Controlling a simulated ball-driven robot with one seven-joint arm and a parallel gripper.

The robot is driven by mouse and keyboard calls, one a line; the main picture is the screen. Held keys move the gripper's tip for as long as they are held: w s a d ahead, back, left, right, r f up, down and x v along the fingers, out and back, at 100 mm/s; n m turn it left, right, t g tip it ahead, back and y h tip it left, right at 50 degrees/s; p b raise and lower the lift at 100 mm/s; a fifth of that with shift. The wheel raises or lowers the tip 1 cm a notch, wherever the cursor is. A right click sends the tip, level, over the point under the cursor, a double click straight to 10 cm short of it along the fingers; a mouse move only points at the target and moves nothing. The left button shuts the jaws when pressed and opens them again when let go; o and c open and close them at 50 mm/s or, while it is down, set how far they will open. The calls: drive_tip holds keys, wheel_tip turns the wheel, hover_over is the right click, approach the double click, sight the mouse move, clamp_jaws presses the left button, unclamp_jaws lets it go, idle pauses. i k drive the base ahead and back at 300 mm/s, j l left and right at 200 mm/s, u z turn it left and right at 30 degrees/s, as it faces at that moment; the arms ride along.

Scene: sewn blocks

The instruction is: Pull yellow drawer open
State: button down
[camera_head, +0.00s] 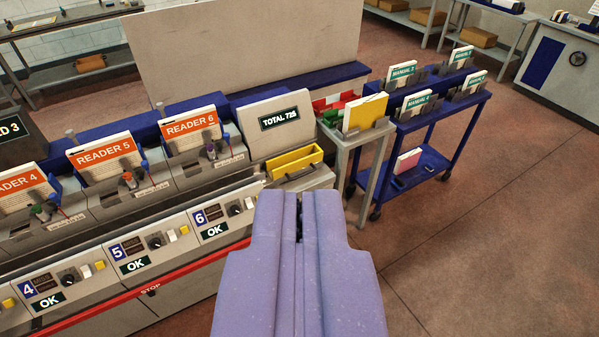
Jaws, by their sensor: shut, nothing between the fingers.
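The yellow drawer (293,163) sits in the grey unit below the "TOTAL 725" panel (281,119). It shows as a yellow box with a raised rim, and a grey part lies along its front. How far out it stands is hard to tell. My gripper (299,198) is purple and points forward from the bottom middle. Its fingers are together with nothing between them. The fingertips appear just below the drawer in the picture and apart from it. The gripper covers part of the floor and the right end of the console.
A row of reader stations, such as "READER 6" (193,130), runs along the left. A red rail (150,287) edges the console front. A grey stand with a yellow folder (365,112) and a blue trolley (433,160) with manuals stand at right. The floor (490,230) at right is clear.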

sight(291, 166)
drive_tip(key=i+u, duration=0.1)
drive_tip(key=i, duration=0.75)
drive_tip(key=i+u, duration=0.1)
drive_tip(key=i, duration=0.7)
drive_tip(key=i+l+u, duration=0.15)
drive_tip(key=i, duration=0.7)
